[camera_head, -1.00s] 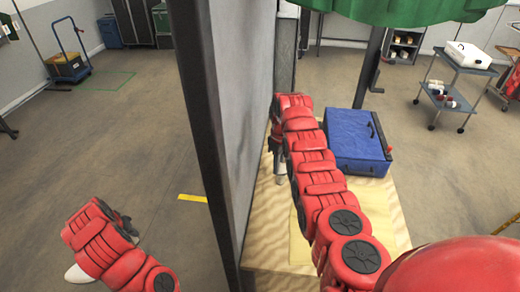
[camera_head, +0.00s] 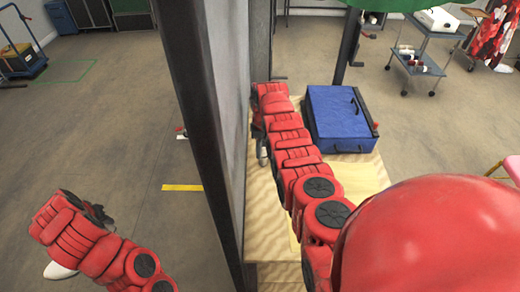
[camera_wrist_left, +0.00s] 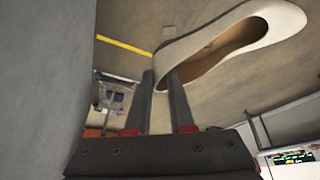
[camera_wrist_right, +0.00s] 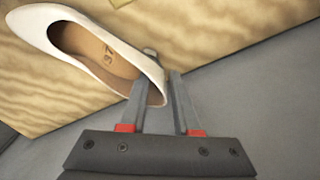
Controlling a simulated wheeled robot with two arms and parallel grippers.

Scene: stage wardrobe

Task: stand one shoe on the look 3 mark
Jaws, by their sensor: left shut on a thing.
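My left gripper (camera_head: 97,216) is shut on a white shoe (camera_head: 60,270), held by its heel end in the air left of the grey partition. In the left wrist view the shoe (camera_wrist_left: 232,38) hangs tilted with its brown insole showing. In the head view my right gripper (camera_head: 263,152) is low beside the partition, mostly hidden by the arm. No mark lettered look 3 can be read.
The tall grey partition (camera_head: 230,120) stands between my arms. A blue case (camera_head: 340,118) lies on the wooden table (camera_head: 270,215) behind the right arm. A yellow floor strip (camera_head: 182,187) lies left of the partition. Open floor (camera_head: 105,140) spreads around it.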

